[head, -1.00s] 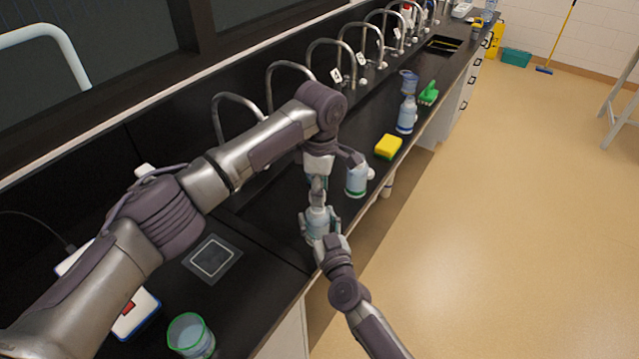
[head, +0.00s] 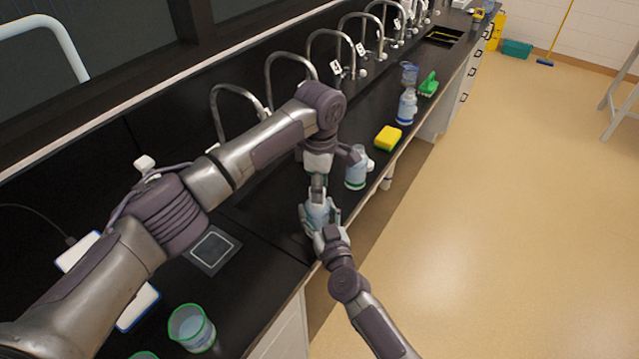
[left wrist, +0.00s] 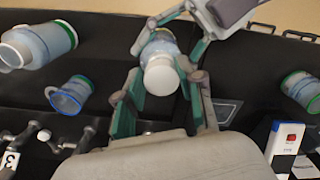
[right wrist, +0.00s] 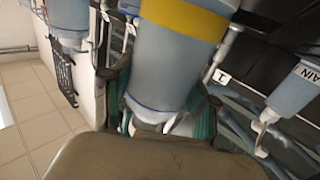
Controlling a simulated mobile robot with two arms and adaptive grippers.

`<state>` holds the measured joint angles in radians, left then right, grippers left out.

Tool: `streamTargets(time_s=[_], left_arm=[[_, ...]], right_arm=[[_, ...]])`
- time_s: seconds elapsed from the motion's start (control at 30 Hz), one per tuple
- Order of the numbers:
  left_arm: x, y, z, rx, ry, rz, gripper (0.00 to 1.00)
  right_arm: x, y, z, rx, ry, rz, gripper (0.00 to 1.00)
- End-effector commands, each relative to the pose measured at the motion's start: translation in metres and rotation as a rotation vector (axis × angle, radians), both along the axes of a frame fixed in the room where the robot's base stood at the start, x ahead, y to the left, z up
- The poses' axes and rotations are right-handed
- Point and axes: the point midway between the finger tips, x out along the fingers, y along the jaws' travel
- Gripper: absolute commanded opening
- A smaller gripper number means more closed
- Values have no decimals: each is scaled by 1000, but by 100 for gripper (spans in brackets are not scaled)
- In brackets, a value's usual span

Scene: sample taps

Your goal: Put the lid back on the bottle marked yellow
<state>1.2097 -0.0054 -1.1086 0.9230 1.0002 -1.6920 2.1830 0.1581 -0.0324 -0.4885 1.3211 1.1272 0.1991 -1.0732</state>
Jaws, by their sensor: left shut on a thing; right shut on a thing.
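The bottle marked yellow is pale blue with a yellow band (right wrist: 185,15), seen close in the right wrist view. My right gripper (right wrist: 160,112) is shut around its body. In the head view the bottle (head: 319,213) is upright near the counter's front edge, with my right gripper (head: 325,232) on its near side. My left gripper (head: 318,197) is directly above it. In the left wrist view the white lid (left wrist: 160,76) sits between the fingers of my left gripper (left wrist: 158,98), shut on it, over the bottle's top. I cannot tell whether the lid is seated.
A green-banded bottle (head: 357,168) stands close behind on the right. A green-rimmed beaker (head: 192,330) stands at front left. Curved taps (head: 290,58) line the back.

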Motion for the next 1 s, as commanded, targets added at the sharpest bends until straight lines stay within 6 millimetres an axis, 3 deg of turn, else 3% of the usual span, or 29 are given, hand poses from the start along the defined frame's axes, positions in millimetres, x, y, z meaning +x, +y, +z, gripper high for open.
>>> streamTargets(time_s=[1.0], left_arm=[[0,0,-11,0,0,-8,26]], right_arm=[[0,0,1,1,-2,0,0]])
